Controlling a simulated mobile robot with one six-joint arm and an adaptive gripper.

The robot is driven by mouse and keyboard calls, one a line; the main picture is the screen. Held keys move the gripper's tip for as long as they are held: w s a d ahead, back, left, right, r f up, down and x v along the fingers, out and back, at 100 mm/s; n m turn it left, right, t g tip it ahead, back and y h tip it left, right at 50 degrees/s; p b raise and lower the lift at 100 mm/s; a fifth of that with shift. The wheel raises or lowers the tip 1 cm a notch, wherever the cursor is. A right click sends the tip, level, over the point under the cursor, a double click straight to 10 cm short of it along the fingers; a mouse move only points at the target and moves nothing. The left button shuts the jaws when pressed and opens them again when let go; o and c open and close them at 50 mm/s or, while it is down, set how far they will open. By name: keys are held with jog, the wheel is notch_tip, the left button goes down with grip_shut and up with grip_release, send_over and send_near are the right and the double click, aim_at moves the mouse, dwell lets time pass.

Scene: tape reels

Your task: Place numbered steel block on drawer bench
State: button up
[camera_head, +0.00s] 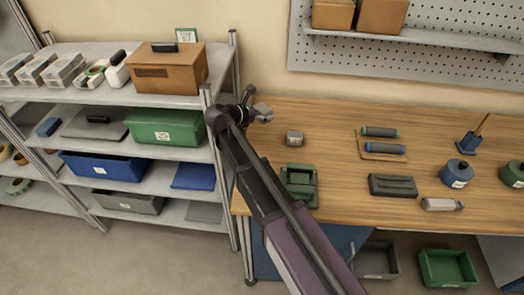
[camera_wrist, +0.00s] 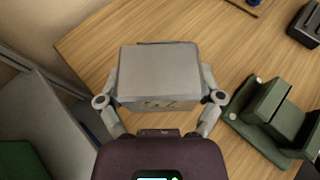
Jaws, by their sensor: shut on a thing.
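The numbered steel block (camera_wrist: 170,78) is a grey block with dark markings on its near face. In the wrist view it sits between the two fingers of my gripper (camera_wrist: 160,102), which is shut on it. In the head view my gripper (camera_head: 258,112) is over the back left of the wooden bench (camera_head: 345,120), near the shelf rack. The light grey piece at its tip is too small there to tell block from fingers. The bench top also shows in the wrist view (camera_wrist: 92,40). I cannot tell whether the block touches the bench.
A small grey block (camera_head: 294,138) stands on the bench right of my gripper. A green device (camera_head: 300,184) sits in front of it. A tray of rollers (camera_head: 383,145), a dark grey box (camera_head: 392,185) and spools lie farther right. The shelf rack (camera_head: 235,70) is close on the left.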

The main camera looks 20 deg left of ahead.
jog(key=b, duration=1.1)
send_over(262, 150)
jog(key=shift+d+f, duration=0.1)
jog(key=shift+f, duration=5.75)
jog(key=shift+f+b, duration=2.05)
jog(key=shift+f, duration=0.05)
jog(key=shift+f, duration=0.1)
jog(key=o, duration=1.1)
jog(key=shift+c, duration=0.2)
jog(key=shift+r, duration=0.25)
jog(key=shift+s+a+r, duration=0.15)
jog(key=shift+s+a, duration=0.1)
jog(key=shift+s, duration=0.1)
jog(key=p+v, duration=0.4)
jog(key=v, duration=0.7)
jog(key=shift+p, duration=0.3)
